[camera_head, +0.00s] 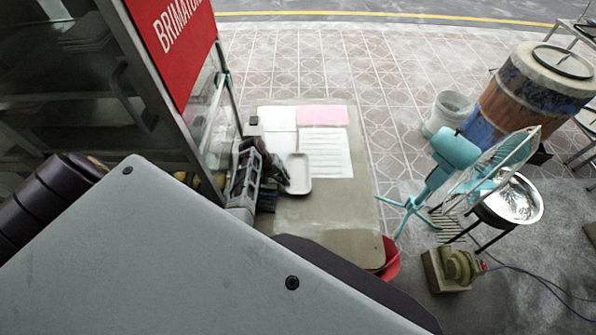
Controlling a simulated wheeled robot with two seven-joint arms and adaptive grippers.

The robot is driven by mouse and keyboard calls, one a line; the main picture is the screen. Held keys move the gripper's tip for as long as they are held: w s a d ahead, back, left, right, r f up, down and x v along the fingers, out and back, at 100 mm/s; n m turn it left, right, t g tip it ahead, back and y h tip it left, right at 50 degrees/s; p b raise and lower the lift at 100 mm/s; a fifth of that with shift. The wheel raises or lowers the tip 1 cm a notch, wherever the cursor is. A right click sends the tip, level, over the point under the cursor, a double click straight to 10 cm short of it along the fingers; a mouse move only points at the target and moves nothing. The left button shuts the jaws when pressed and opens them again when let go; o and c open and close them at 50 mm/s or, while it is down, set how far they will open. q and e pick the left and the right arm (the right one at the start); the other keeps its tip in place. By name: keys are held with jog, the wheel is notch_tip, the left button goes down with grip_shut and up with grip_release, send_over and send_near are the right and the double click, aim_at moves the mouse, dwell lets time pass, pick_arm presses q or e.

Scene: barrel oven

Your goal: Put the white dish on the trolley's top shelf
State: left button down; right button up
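The white dish (299,174), a small rectangular dish with rounded corners, is near the left side of a grey-beige top (330,215) in the head view. My dark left gripper (284,178) is at the dish's left edge, overlapping it in the picture. The fingertips are small and dark, so I cannot tell whether they grip the rim or are only beside it. I cannot tell whether the dish rests on the top or is raised. My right gripper is not in view. No trolley shelf can be told for certain.
White and pink papers (323,115) lie at the top's far end. A glass cabinet with a red sign (173,40) stands left. A teal fan (455,150), metal bowl (515,200), barrel (530,95) and red bucket (391,262) are right. Tiled floor lies beyond.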

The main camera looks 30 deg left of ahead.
pick_arm(q)
jog(key=shift+r, duration=0.15)
dwell(0.3)
jog(key=shift+r, duration=0.65)
notch_tip(320, 180, up, 8)
jog(key=shift+r+b, duration=0.2)
jog(key=shift+b, duration=0.25)
